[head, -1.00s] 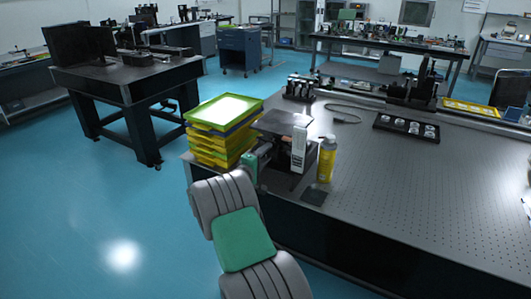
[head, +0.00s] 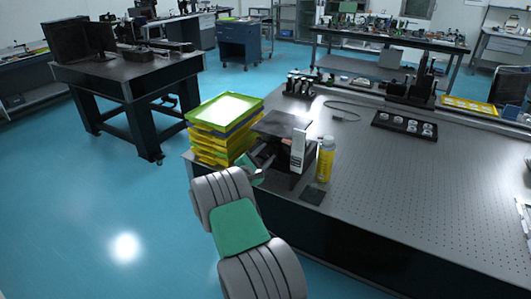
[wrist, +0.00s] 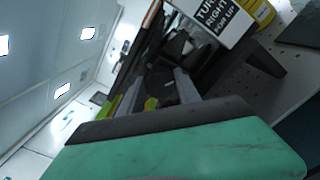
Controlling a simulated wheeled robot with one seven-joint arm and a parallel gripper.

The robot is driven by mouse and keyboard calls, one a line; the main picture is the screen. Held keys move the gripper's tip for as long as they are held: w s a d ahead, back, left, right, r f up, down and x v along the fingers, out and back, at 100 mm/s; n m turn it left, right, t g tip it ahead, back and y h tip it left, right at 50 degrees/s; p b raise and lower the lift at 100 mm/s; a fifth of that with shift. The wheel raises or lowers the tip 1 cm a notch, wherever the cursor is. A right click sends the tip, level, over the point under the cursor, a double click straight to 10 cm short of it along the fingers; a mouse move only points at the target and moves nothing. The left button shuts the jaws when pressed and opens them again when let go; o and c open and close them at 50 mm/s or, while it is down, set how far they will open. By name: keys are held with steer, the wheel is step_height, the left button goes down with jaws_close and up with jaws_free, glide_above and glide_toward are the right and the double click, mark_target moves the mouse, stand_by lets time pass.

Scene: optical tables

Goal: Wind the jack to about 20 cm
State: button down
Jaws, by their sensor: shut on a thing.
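The jack (head: 281,125) stands near the left front corner of the perforated optical table, with a dark flat top plate raised above its base. A white card (head: 298,148) stands at its front; in the wrist view the card (wrist: 216,18) reads "TURN RIGHT FOR UP". My gripper (head: 262,169) is at the jack's front left side, low beneath the plate. In the wrist view my gripper (wrist: 172,88) is shut on the jack's dark knob (wrist: 166,92), which is partly hidden between the fingers. The jack's height cannot be read.
A stack of yellow trays (head: 222,125) stands close to the jack's left. A yellow bottle (head: 326,159) stands just right of the card, with a small dark pad (head: 314,196) in front. The table's middle is mostly clear.

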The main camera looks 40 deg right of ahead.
steer(key=shift+n, duration=0.4)
steer(key=shift+f, duration=0.1)
steer(key=c, duration=0.9)
jaws_free()
steer(key=shift+o, duration=0.2)
steer(key=v, duration=0.7)
steer(key=shift+a+b, duration=0.4)
steer(key=shift+b, duration=0.05)
steer(key=shift+s, duration=0.1)
